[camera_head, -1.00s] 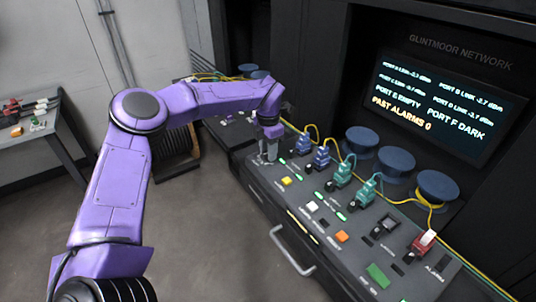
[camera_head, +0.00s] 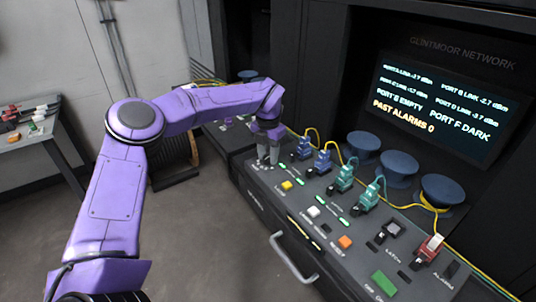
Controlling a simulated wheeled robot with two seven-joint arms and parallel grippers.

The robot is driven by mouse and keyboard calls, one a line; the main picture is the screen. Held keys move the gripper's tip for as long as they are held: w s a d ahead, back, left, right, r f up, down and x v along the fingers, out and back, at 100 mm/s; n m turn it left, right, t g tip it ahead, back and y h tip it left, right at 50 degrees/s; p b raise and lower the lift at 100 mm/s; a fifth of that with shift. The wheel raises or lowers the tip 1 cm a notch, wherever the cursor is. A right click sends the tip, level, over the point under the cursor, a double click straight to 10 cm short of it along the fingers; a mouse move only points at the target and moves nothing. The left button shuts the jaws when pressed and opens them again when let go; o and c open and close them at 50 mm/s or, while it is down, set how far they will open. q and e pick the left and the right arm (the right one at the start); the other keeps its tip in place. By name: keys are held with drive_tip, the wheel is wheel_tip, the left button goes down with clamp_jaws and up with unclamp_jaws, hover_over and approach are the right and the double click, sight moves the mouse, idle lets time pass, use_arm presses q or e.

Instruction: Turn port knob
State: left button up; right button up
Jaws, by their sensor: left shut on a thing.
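My left gripper (camera_head: 267,164) points down at the far left end of the console panel (camera_head: 326,196). Its fingers are shut on the port knob, which they hide almost wholly, so its turn angle cannot be read. The wall screen (camera_head: 438,110) reads port E empty, port F dark and past alarms 0. My right gripper is not in view.
Blue plugs (camera_head: 322,160), teal plugs (camera_head: 345,177) and a red plug (camera_head: 431,247) with yellow cables stand along the panel. Coloured buttons (camera_head: 345,242) lie in front, and dark blue spools (camera_head: 398,166) behind. A side table (camera_head: 20,142) stands at left.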

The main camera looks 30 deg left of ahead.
sight(268, 157)
use_arm(q)
drive_tip(key=shift+s+d+f, duration=0.1)
drive_tip(key=shift+f, duration=0.15)
drive_tip(key=o, duration=0.9)
drive_tip(key=shift+o, duration=0.7)
drive_tip(key=shift+w, duration=0.2)
wheel_tip(268, 157, up, 11)
drive_tip(key=b, duration=0.1)
drive_tip(key=shift+f, duration=0.2)
